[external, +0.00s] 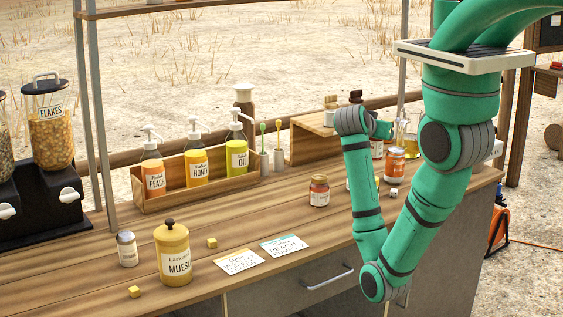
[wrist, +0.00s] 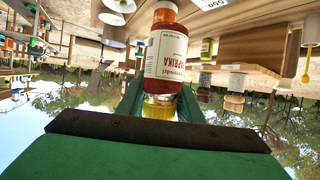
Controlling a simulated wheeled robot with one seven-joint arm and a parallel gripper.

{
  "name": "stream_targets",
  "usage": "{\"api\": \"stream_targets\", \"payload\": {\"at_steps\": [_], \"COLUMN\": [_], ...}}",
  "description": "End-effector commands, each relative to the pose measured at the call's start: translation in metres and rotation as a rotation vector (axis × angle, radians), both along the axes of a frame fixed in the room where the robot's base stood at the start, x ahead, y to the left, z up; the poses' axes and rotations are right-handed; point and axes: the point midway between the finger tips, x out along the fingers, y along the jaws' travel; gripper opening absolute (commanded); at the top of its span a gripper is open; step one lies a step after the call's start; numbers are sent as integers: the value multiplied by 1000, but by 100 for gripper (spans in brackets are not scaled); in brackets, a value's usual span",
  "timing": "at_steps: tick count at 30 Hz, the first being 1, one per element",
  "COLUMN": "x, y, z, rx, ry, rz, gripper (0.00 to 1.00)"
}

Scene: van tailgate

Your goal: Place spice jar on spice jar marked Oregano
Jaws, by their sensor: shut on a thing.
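My gripper (wrist: 160,104) is shut on a spice jar (wrist: 166,58) with an orange-red cap and a white label reading PAPRIKA. In the wrist view the scene is upside down and the jar's cap points to the picture's top, so the jar appears inverted. In the external view my gripper (external: 382,129) is over the right part of the counter, and the held jar is mostly hidden behind it. An orange-capped jar (external: 395,166) with a white label stands on the counter just below. Its label is too small to read; I cannot tell which jar is Oregano.
A glass jug (external: 412,145) of yellow liquid is close by on the right. A wooden riser (external: 312,140) with bottles stands behind. A bottle rack (external: 190,186) is farther left. The counter's front middle holds two cards.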

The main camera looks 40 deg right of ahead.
Motion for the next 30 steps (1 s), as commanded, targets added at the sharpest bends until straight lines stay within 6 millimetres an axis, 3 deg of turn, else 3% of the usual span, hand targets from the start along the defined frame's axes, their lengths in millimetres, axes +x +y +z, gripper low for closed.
{"api": "stream_targets", "payload": {"at_steps": [17,29,30], "x": [0,0,1], "y": [0,0,0], "z": [-57,-61,-61], "rx": [-1,0,0], "ry": [2,1,0], "rz": [3,4,3], "gripper": [8,8,42]}}
